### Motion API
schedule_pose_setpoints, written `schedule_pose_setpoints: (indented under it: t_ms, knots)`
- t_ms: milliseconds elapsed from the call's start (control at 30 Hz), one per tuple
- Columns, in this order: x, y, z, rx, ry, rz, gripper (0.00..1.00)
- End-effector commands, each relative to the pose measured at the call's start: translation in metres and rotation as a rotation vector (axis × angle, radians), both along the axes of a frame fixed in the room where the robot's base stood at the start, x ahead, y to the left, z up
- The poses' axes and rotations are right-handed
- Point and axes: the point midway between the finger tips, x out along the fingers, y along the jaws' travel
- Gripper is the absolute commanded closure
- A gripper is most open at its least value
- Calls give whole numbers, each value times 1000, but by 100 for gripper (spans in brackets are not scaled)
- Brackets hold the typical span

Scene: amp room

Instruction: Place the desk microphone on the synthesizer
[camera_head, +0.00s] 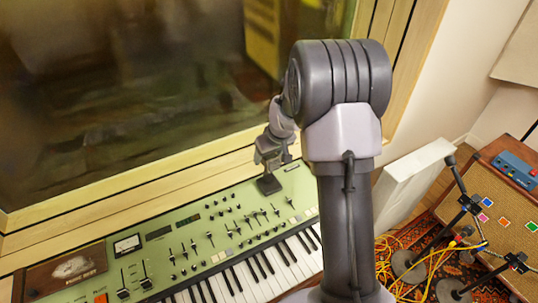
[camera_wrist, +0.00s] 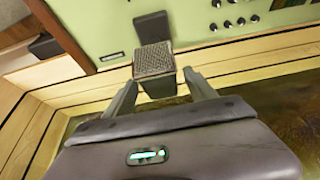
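The desk microphone has a mesh-topped dark head (camera_wrist: 155,62) and a flat dark base (camera_wrist: 152,27). In the wrist view its head lies between the two fingers of my gripper (camera_wrist: 161,78). The left finger looks close against it and a narrow gap seems to show at the right finger, so its grip is unclear. In the head view my gripper (camera_head: 271,152) is over the back edge of the green synthesizer (camera_head: 200,222), and the microphone base (camera_head: 268,184) shows below it against the rear panel. Whether the base touches the panel is hard to tell.
A wooden ledge and a dark window (camera_head: 130,90) run behind the synthesizer. Knobs and sliders cover its panel, with keys along the front. To the right are a white panel (camera_head: 412,182), a brown amplifier (camera_head: 515,200), floor stands and yellow cables (camera_head: 425,262).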

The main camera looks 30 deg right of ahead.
Motion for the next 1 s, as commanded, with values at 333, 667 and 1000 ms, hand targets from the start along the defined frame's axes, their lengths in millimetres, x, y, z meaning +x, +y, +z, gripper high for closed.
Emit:
schedule_pose_setpoints:
  t_ms: [333,667,1000]
  knots:
    - [-11,-1,37,-2,-3,-1,35]
    - [-42,-2,108,-1,-1,0,35]
    - [-156,117,232,144,-68,-148,35]
